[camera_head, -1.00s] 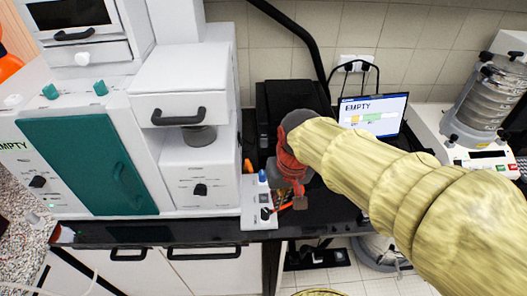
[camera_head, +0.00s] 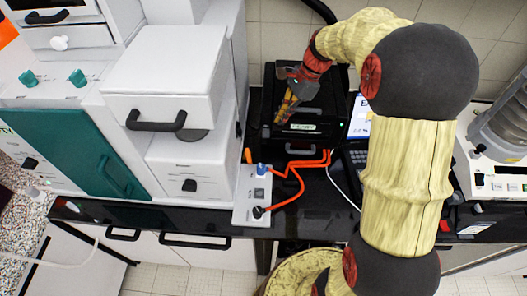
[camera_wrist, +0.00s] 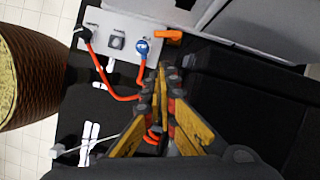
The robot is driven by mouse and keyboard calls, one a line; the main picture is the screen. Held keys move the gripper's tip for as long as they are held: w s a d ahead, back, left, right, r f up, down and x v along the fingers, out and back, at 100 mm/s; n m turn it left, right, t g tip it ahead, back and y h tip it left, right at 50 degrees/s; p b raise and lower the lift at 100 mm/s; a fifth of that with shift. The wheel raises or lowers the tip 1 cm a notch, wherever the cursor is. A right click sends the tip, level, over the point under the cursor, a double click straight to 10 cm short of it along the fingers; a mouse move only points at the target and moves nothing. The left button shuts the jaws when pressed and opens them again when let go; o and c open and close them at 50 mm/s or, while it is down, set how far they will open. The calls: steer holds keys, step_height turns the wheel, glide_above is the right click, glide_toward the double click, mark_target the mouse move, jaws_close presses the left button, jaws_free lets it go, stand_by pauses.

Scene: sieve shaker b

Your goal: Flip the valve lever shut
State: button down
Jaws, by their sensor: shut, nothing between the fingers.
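An orange lever (camera_head: 248,156) shows at the back end of the small light-grey valve panel (camera_head: 250,213). In the wrist view the lever (camera_wrist: 168,37) lies beside the panel's blue fitting (camera_wrist: 142,47). Orange hoses (camera_head: 297,176) run from the panel's fittings to the black box. My gripper (camera_head: 282,119) is over the black box, to the right of the lever and apart from it. In the wrist view its fingertips (camera_wrist: 167,73) are close together with nothing between them, below the lever in the picture.
The black box (camera_head: 303,128) stands behind and right of the panel. A white cabinet machine (camera_head: 165,85) stands to the left. A laptop (camera_head: 359,118) and a sieve shaker (camera_head: 505,125) are to the right. The black counter's front edge is close to the panel.

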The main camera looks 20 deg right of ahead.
steer(key=b, duration=0.3)
glide_toward(248, 158)
steer(key=f, duration=0.5)
steer(key=d+f, duration=0.1)
steer(key=f, duration=0.2)
steer(key=shift+s, duration=0.4)
steer(key=shift+s+a+r+m+t+p, duration=0.1)
steer(key=shift+a+r+m+t+p, duration=0.05)
steer(key=shift+a+m+p, duration=0.45)
steer(key=shift+s+a+r+m+t+p, duration=0.15)
steer(key=shift+a+m+p, duration=0.2)
steer(key=shift+p, duration=0.3)
steer(key=shift+s+a+f+m+p, duration=0.1)
steer(key=shift+a+m+p, duration=0.05)
steer(key=shift+m+p, duration=0.35)
steer(key=shift+a+f, duration=0.1)
steer(key=shift+f, duration=0.05)
